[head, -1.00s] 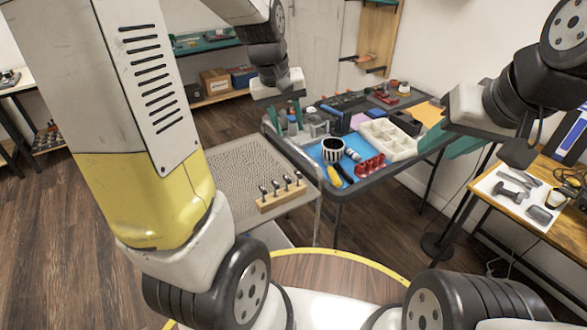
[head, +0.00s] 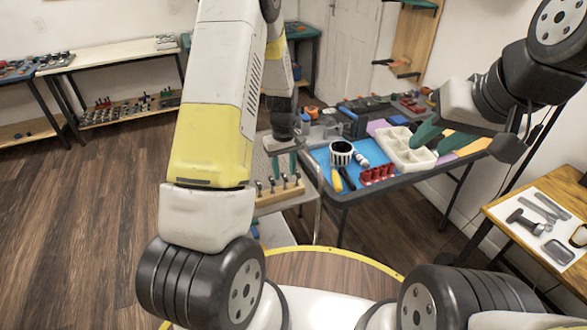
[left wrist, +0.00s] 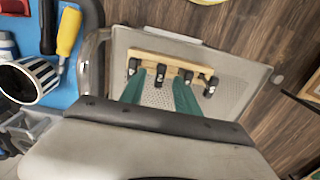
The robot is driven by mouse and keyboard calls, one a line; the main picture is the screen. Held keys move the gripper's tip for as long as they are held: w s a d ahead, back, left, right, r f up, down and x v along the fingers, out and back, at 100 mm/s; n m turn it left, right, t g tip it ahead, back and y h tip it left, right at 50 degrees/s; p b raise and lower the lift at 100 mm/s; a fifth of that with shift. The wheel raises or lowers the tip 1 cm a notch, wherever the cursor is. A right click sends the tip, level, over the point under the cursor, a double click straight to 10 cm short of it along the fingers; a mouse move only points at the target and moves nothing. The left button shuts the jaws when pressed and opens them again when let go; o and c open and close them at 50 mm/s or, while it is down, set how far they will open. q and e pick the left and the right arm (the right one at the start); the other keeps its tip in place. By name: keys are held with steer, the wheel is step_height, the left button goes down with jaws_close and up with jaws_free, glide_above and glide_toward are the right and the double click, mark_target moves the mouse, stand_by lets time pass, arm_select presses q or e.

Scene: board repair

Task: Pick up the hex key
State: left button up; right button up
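The rack also shows in the left wrist view (left wrist: 172,61). My left gripper (head: 284,166) has its green fingers apart above the rack. In the left wrist view, one dark-topped tool (left wrist: 160,73) appears between the tips of my left gripper (left wrist: 159,80), with no visible grip on it. My right gripper (head: 445,135) is open and empty over the right side of the table.
A grey perforated tray (left wrist: 222,68) lies under the rack. A wooden table (head: 500,235) stands at the right.

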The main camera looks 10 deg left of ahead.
mark_target(285, 176)
arm_select(q)
step_height(285, 176, down, 3)
steer(key=shift+f, duration=0.15)
steer(key=shift+c, duration=0.5)
jaws_close()
